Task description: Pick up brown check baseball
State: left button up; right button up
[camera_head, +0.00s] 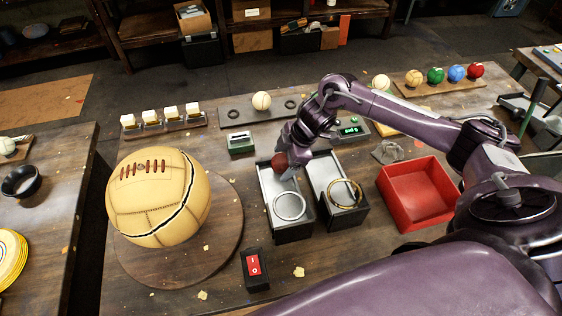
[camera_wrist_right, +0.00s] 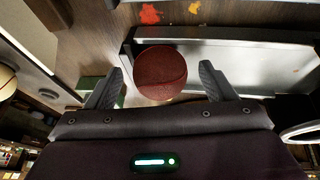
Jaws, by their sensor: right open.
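A reddish-brown ball (camera_head: 280,162), seemingly the brown check baseball, is at the far end of a long grey-lined box (camera_head: 270,193). In the right wrist view the ball (camera_wrist_right: 160,70) shows a fine checked surface. My right gripper (camera_head: 288,165) is over the box's far end, partly covering the ball in the head view. In the wrist view its fingers (camera_wrist_right: 161,84) are open, one on each side of the ball with gaps visible. Whether the ball touches the box floor cannot be told. My left gripper is out of view.
A white ring (camera_head: 289,206) lies in the box's near end. A second box with a brass ring (camera_head: 345,194) and a red tray (camera_head: 417,192) stand to the right. A large stitched ball (camera_head: 150,200) stands left, and a red switch (camera_head: 254,266) in front.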

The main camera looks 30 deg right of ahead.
jog(key=shift+c, duration=0.5)
jog(key=c, duration=1.1)
notch_tip(320, 180, up, 10)
jog(key=shift+w+r+b, duration=0.15)
jog(key=shift+b, duration=0.3)
notch_tip(320, 180, up, 10)
jog(key=p, duration=0.3)
send_over(283, 157)
